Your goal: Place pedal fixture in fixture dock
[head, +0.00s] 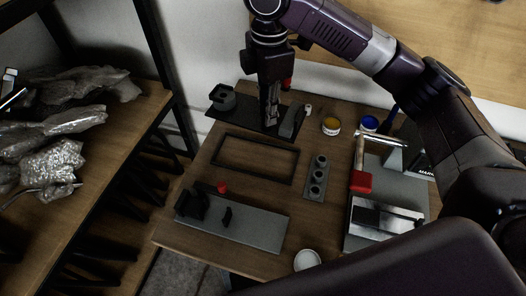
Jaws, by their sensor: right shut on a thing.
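The dark plate with a block at its left end and a grey wedge at its right, which looks like the pedal fixture (235,112), is at the back left of the wooden table. My right gripper (270,118) points down over its middle and is shut on a part of it; the fingers hide the gripped part. I cannot tell whether the plate rests on the table or is slightly raised. A thin black rectangular frame, which looks like the fixture dock (224,168), lies empty on the table just in front. My left gripper is not in view.
A grey plate with black brackets (255,228) lies at the front, with a red piece (222,188) behind it. A grey block with holes (316,177) stands right of the frame.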

